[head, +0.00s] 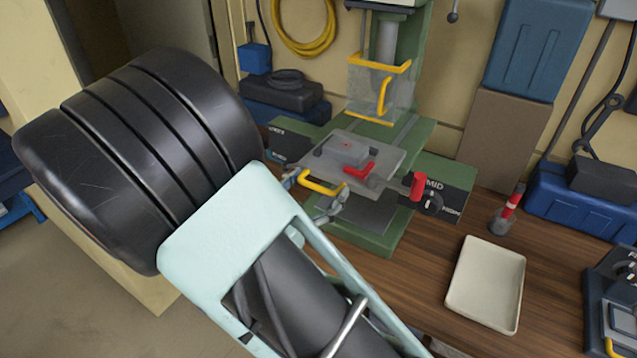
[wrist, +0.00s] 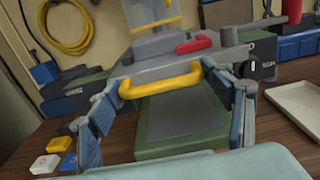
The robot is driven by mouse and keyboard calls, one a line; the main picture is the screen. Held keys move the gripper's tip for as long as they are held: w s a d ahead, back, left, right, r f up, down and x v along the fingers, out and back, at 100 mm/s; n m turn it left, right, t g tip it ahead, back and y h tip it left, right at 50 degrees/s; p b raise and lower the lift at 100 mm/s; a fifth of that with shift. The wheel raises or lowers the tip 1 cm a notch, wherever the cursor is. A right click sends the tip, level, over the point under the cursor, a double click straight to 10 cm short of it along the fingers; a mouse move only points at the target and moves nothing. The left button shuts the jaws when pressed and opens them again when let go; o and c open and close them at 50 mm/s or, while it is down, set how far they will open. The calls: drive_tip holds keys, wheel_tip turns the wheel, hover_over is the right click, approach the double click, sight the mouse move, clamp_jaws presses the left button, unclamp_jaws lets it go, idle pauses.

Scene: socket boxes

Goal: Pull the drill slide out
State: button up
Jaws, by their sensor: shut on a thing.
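The drill press (head: 385,215) is green and stands on the wooden bench. Its grey slide (head: 385,180) carries a grey block (head: 341,152) and a red clamp lever (head: 359,170). The slide has a yellow bar handle (head: 322,187) at its front; the handle also shows in the wrist view (wrist: 160,88). My gripper (head: 316,196) is at this handle. The slide overhangs the dark plate of the green base (wrist: 182,122).
A yellow-edged clear guard (head: 380,88) hangs above the slide. Small coloured blocks (wrist: 59,145) lie at left.

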drive_tip(key=shift+d, duration=0.1)
drive_tip(key=o, duration=1.4)
drive_tip(key=shift+s+a, duration=0.25)
drive_tip(key=v, duration=1.1)
drive_tip(key=shift+s, duration=0.2)
